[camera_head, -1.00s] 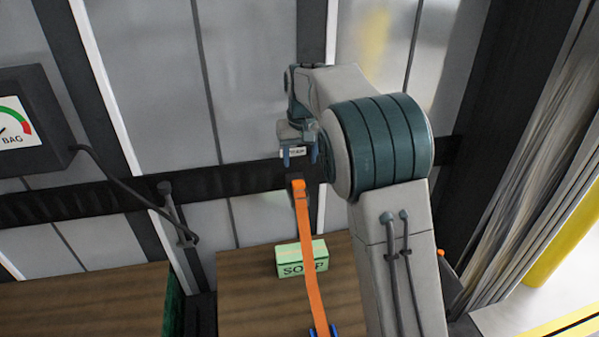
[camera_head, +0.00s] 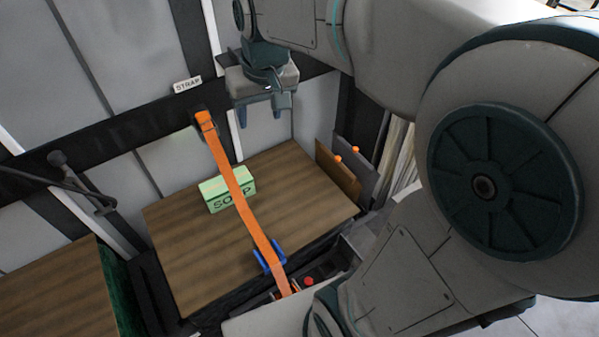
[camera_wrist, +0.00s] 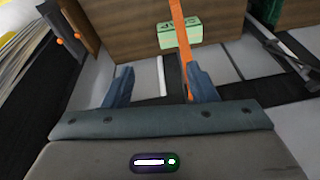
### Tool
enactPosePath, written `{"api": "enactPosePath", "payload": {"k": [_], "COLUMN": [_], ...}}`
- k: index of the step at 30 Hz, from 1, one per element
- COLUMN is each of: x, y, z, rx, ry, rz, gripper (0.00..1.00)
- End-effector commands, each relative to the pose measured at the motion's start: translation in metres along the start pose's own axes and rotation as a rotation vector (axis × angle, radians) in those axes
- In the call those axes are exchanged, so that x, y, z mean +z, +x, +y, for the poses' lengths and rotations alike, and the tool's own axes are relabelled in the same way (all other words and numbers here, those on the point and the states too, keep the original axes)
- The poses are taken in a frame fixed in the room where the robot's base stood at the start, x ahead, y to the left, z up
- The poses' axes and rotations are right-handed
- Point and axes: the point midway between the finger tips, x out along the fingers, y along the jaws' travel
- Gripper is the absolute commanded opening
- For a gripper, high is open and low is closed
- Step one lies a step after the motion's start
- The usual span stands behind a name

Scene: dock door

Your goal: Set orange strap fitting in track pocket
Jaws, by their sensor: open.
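The orange strap (camera_head: 236,186) runs from the dark wall track down past a green soap box to a blue buckle (camera_head: 268,257). Its upper end, with the orange fitting (camera_head: 203,118), is at the track (camera_head: 100,139), below and right of a "STRAP" label (camera_head: 187,85). I cannot tell whether the fitting sits in a pocket. My gripper (camera_head: 258,114) is open and empty, pointing down, right of the fitting and apart from it in the picture. In the wrist view, the strap (camera_wrist: 181,30) passes behind one finger of my gripper (camera_wrist: 160,84), which hides part of its end.
Another wooden panel (camera_head: 60,290) is at lower left. A dark hose (camera_head: 85,188) hangs at left. Small boards with orange knobs (camera_head: 338,175) stand at right. My arm covers the right side.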

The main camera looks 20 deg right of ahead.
Motion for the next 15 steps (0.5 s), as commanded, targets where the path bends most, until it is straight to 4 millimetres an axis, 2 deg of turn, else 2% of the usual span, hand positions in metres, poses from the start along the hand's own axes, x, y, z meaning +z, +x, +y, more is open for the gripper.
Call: {"api": "enactPosePath", "payload": {"k": [1, 6, 10, 15], "x": [0.023, 0.087, 0.120, 0.139], "y": [-0.002, 0.005, 0.013, 0.019], "z": [0.004, 0.013, 0.017, 0.020], "rx": [0.006, 0.032, 0.051, 0.063], "ry": [0.009, 0.029, 0.039, 0.044], "rz": [0.013, 0.040, 0.053, 0.060], "gripper": [0.52, 0.52, 0.52, 0.52]}}
